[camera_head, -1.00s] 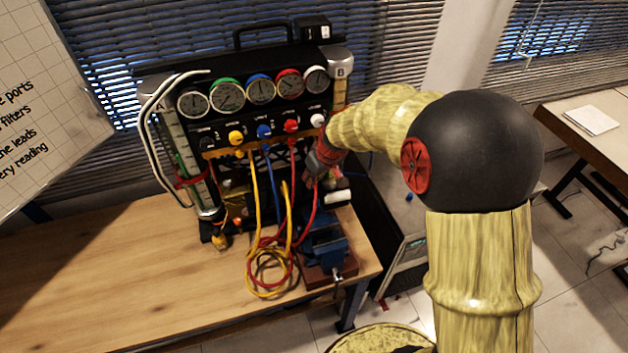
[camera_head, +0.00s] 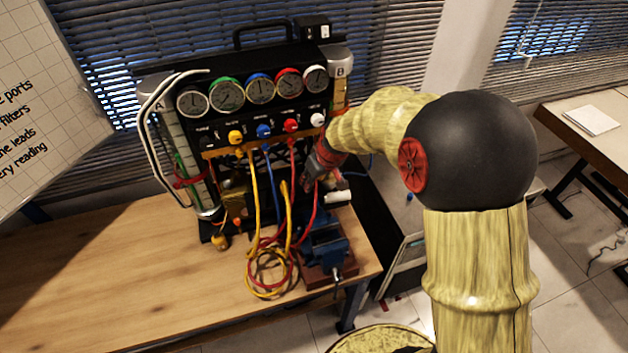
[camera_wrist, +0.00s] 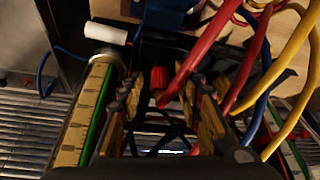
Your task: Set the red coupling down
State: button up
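My gripper (camera_head: 312,180) is in front of the right side of the gauge rig (camera_head: 218,128), above the blue vise (camera_head: 326,240). In the wrist view my gripper (camera_wrist: 162,98) has its two fingers spread apart. The ribbed red coupling (camera_wrist: 160,84) shows between the fingers, with visible gaps on both sides. A red hose (camera_wrist: 203,45) runs down to the same place, beside the coupling. Whether the coupling rests on anything is hidden. In the head view my gripper hides the coupling, and a red lead (camera_head: 314,208) hangs below it.
Gauges and coloured ports line the rig's top. Column B (camera_wrist: 84,120) stands close left of my gripper in the wrist view, beside a white cylinder (camera_wrist: 106,32). The bench's left (camera_head: 110,275) is clear.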

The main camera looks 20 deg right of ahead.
jog(key=s+a+r+m+p, duration=0.1)
jog(key=s+r, duration=1.3)
jog(key=r, duration=0.5)
jog(key=s+r+m+t+h, duration=0.1)
jog(key=s+r+m, duration=0.1)
jog(key=s, duration=1.4)
jog(key=shift+a+r, duration=0.25)
jog(key=shift+r, duration=0.2)
jog(key=shift+f, duration=0.1)
